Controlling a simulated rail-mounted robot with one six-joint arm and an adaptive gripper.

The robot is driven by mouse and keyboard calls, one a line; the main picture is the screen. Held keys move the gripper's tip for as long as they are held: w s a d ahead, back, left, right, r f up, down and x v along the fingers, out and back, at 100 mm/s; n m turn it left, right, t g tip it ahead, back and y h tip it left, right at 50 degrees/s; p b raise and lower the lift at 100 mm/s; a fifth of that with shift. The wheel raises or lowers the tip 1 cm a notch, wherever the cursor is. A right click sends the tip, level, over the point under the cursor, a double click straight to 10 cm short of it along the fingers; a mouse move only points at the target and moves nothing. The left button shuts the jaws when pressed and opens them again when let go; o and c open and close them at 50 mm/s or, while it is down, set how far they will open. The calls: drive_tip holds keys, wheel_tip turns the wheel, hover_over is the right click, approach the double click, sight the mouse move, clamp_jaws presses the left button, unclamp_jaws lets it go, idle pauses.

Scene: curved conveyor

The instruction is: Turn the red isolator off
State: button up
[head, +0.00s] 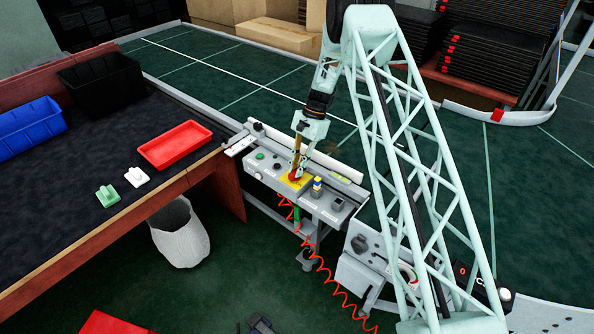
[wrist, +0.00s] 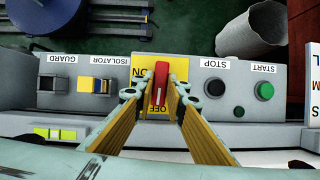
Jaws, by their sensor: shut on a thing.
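The red isolator handle (wrist: 161,78) stands on a yellow plate (wrist: 179,66) in the wrist view. It lies nearly along the picture's vertical, tilted slightly. Upside-down ON and OFF labels show on the plate, ON to the left of the handle and OFF just below it. My gripper (wrist: 160,97) is shut on the handle, with one yellow finger on each side. In the head view my gripper (head: 298,167) reaches down to the yellow plate (head: 303,183) on the grey control panel. The handle is mostly hidden there.
In the wrist view, a black STOP button (wrist: 211,112) and a green START button (wrist: 264,91) sit right of the plate. A red coiled cable (head: 322,265) hangs below the panel.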

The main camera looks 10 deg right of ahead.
drive_tip(key=shift+n, duration=0.5)
drive_tip(key=o, duration=0.8)
drive_tip(key=shift+a, duration=0.1)
drive_tip(key=shift+o, duration=0.2)
drive_tip(key=shift+r, duration=0.1)
drive_tip(key=v, duration=1.1)
drive_tip(key=shift+w+r, duration=0.3)
drive_tip(key=shift+r, duration=0.05)
